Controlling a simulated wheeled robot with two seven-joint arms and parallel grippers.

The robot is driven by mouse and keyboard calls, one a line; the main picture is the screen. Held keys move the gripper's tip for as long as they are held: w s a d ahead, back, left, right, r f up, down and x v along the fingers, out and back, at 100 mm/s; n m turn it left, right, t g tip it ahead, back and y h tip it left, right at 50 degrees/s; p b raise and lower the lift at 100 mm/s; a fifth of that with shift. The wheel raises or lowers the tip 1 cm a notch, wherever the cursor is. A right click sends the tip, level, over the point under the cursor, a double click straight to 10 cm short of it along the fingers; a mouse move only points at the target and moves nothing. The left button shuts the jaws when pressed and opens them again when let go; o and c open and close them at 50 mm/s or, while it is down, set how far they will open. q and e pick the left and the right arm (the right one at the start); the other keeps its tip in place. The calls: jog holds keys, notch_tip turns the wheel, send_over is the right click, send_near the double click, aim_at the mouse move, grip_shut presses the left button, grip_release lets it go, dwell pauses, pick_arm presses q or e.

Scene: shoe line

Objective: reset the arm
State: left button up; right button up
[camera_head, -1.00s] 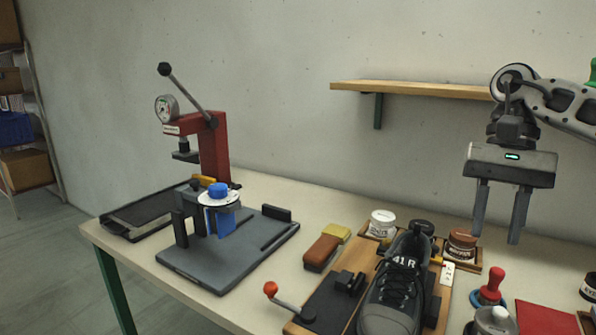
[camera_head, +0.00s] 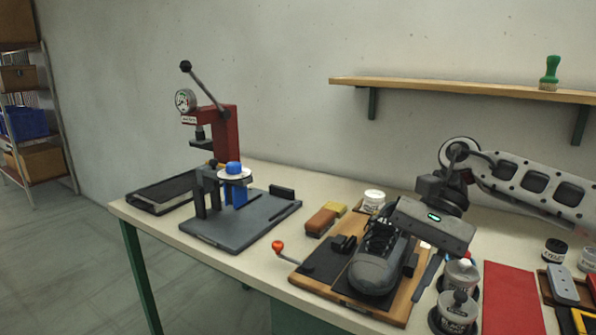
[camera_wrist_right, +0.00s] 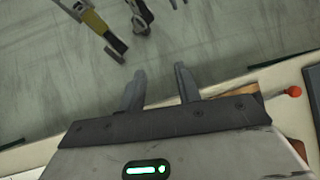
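My right gripper (camera_head: 418,250) hangs low over the right side of the shoe board, partly in front of the dark sneaker (camera_head: 375,268). In the head view its body covers the shoe's upper right part, and its fingers are only partly clear. In the right wrist view the two fingers of my right gripper (camera_wrist_right: 160,78) stand apart with nothing between them, with floor beyond. Whether the gripper touches the shoe cannot be told. My left gripper is not seen in the head view.
A red press (camera_head: 222,135) and a grey fixture plate (camera_head: 245,232) stand at left. A red-knobbed lever (camera_head: 279,246) sits on the wooden board (camera_head: 340,302). Lidded jars (camera_head: 458,308) and a red mat (camera_head: 511,300) lie at right. A shelf (camera_head: 450,88) holds a green brush (camera_head: 549,72).

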jog(key=s+a+f+m+t+y, duration=0.2)
jog(key=s+a+m+t+y, duration=0.15)
jog(key=a+m+y, duration=0.6)
jog(key=s+a+f+m+t+y, duration=0.2)
jog(key=a+m+t+y, duration=0.4)
jog(key=a+m, duration=0.7)
jog(key=d+f+m+t+h, duration=0.6)
jog(key=m, duration=0.8)
jog(key=d+f+m+t+h, duration=0.5)
jog(key=d+f+m+h, duration=0.15)
jog(key=m, duration=0.85)
jog(key=s+d+f+m+g+h, duration=0.5)
jog(key=s+d+f+m, duration=0.3)
jog(key=s+f+m, duration=0.3)
notch_tip(320, 180, down, 2)
jog(key=shift+d+f+h, duration=0.15)
jog(key=shift+d+h, duration=0.05)
jog(key=shift+h, duration=0.2)
jog(key=shift+s, duration=0.15)
